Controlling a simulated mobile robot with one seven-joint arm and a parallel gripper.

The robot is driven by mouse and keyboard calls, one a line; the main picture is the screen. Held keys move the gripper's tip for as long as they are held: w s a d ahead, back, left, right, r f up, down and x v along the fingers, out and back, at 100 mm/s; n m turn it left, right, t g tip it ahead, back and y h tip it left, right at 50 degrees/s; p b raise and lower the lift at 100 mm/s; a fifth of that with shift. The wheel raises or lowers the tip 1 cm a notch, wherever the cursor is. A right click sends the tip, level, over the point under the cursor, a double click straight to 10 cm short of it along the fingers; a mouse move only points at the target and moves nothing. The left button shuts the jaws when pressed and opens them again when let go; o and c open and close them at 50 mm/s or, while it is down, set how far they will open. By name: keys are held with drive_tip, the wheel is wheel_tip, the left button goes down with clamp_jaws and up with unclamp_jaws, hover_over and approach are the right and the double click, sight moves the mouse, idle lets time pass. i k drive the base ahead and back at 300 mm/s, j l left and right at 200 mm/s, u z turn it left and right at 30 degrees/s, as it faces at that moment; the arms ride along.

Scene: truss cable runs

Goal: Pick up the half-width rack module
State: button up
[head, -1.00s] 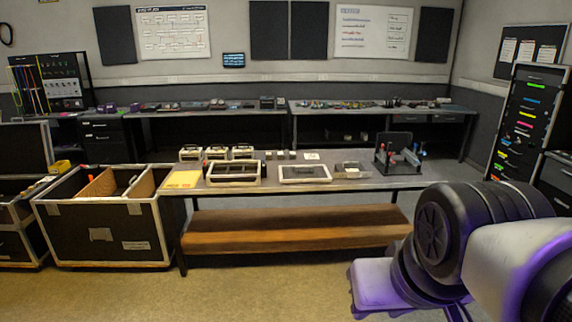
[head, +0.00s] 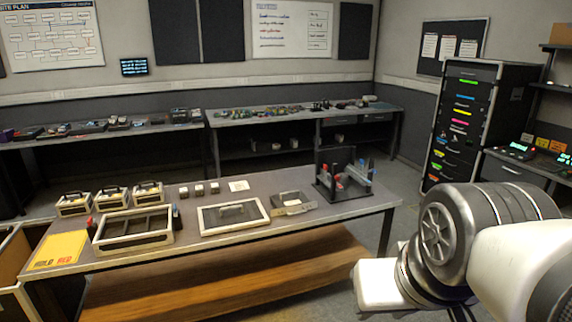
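A small flat grey unit (head: 293,204) lies on the near table, between a cream-framed tray and a black stand. It may be the half-width rack module, but it is too small to be sure. Three cream-edged black cases with handles, one of them the middle case (head: 113,199), stand in a row at the table's back left. My arm reaches in from the right, in front of the table's right end and apart from everything on it. My gripper's fingers do not show.
The table (head: 340,212) also holds an open cream-framed box (head: 133,230), the framed tray (head: 232,214), a yellow sheet (head: 58,250) and the black stand (head: 342,176). A wooden shelf (head: 230,280) runs below. A tall rack (head: 462,125) stands back right. Floor shows between table and rack.

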sight(292, 203)
drive_tip(key=i+z, duration=0.15)
drive_tip(key=i, duration=1.4)
drive_tip(key=i+u, duration=0.25)
drive_tip(key=i, duration=0.2)
drive_tip(key=i+l+u, duration=0.3)
drive_tip(key=i, duration=0.15)
drive_tip(key=i+l+u, duration=0.25)
drive_tip(key=i, duration=0.2)
drive_tip(key=j, duration=0.1)
